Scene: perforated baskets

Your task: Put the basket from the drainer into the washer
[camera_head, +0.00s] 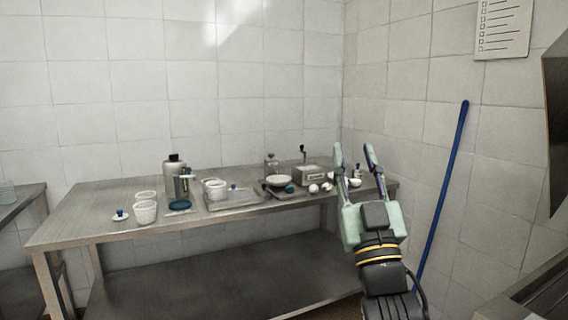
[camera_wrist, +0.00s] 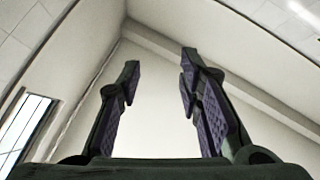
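A white perforated basket (camera_head: 216,190) stands at the left end of a shallow metal tray on the steel table; the tray (camera_head: 237,203) may be the drainer. Two more white baskets, a front one (camera_head: 145,212) and a back one (camera_head: 146,197), stand near the table's left end. I cannot tell for sure which thing is the washer; a small grey box (camera_head: 314,175) stands at the back right of the table. My gripper (camera_head: 354,152) points upward in front of the table's right end, open and empty. Its spread fingers (camera_wrist: 160,65) show only wall and ceiling between them in the wrist view.
The steel table (camera_head: 85,208) also carries a dark canister (camera_head: 174,165), a white bowl (camera_head: 279,180), and several small white items. A blue pole (camera_head: 443,195) leans on the right wall. A lower shelf (camera_head: 220,280) is bare. Another metal surface stands at the lower right.

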